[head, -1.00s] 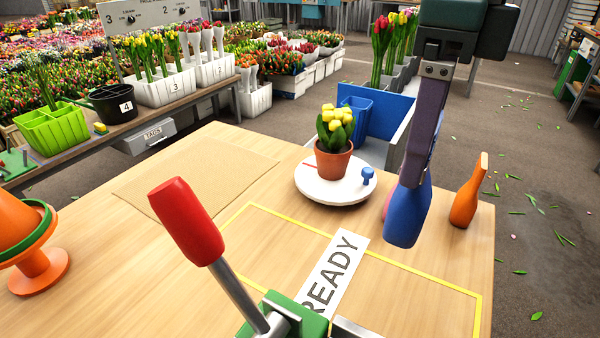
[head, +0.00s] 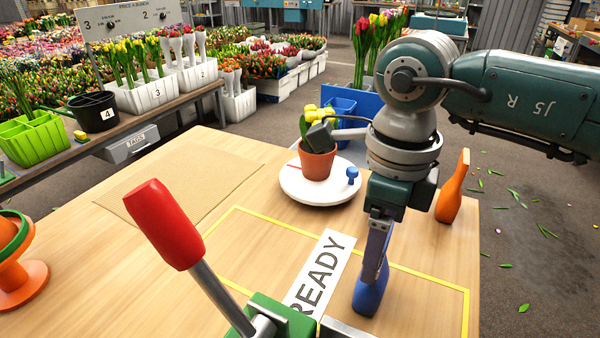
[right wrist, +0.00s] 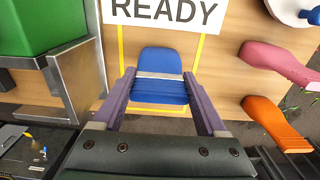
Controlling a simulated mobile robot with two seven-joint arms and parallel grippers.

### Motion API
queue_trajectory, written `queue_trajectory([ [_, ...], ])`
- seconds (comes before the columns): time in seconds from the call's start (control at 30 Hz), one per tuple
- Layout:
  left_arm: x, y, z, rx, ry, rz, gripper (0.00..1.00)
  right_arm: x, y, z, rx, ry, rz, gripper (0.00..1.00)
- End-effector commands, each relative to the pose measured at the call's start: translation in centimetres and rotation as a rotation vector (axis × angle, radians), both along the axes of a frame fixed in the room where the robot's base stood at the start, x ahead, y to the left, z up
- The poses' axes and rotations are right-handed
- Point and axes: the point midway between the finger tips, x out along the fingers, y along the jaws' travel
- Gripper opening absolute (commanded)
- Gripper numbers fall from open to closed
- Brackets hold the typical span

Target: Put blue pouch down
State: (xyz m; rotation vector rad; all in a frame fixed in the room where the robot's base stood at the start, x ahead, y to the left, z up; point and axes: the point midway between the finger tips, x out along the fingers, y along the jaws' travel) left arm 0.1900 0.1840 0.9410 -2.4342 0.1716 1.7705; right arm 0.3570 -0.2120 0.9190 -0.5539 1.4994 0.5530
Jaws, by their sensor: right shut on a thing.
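The blue pouch (head: 369,296) is held upright in my right gripper (head: 377,255), low over the table beside the READY strip (head: 320,270). It appears within the yellow outline (head: 425,278). In the right wrist view the blue pouch (right wrist: 160,62) sits between the two purple fingers, with a pale band across it. I cannot tell whether its base touches the table. My left gripper is out of view.
An orange pouch (head: 452,190) stands at the table's right edge; a pink pouch (right wrist: 280,62) shows in the wrist view. A turntable (head: 300,185) bears a potted tulip (head: 318,163). A red-handled lever (head: 168,225) rises in front. A brown mat (head: 190,180) lies clear.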

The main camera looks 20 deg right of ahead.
Motion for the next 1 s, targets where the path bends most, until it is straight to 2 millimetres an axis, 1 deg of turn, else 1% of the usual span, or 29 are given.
queue_trajectory([
  [0.2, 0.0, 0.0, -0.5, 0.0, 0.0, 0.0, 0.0, 0.0, 0.0, -0.4, 0.0, 0.0, 0.0, 0.05],
  [0.23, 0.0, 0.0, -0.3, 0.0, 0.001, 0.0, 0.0, 0.0, 0.0, -0.3, 0.0, 0.0, 0.0, 0.78],
  [0.4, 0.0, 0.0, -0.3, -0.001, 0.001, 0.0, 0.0, 0.0, 0.0, -0.2, 0.0, 0.0, 0.0, 0.97],
  [0.43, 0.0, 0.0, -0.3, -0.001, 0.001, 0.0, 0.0, 0.0, 0.0, -0.2, 0.0, 0.0, 0.0, 1.0],
  [0.67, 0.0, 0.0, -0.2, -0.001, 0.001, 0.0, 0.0, 0.0, 0.0, -0.1, 0.0, 0.0, -0.001, 1.0],
  [0.77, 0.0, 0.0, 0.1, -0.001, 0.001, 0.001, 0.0, 0.1, 0.0, 0.5, 0.001, -0.002, 0.0, 1.0],
  [0.87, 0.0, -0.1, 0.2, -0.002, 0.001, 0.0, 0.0, 0.2, 0.0, 2.0, 0.0, -0.006, 0.0, 1.0],
  [1.0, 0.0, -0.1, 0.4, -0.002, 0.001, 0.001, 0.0, 0.2, 0.0, 5.2, -0.001, -0.007, 0.002, 1.0],
])
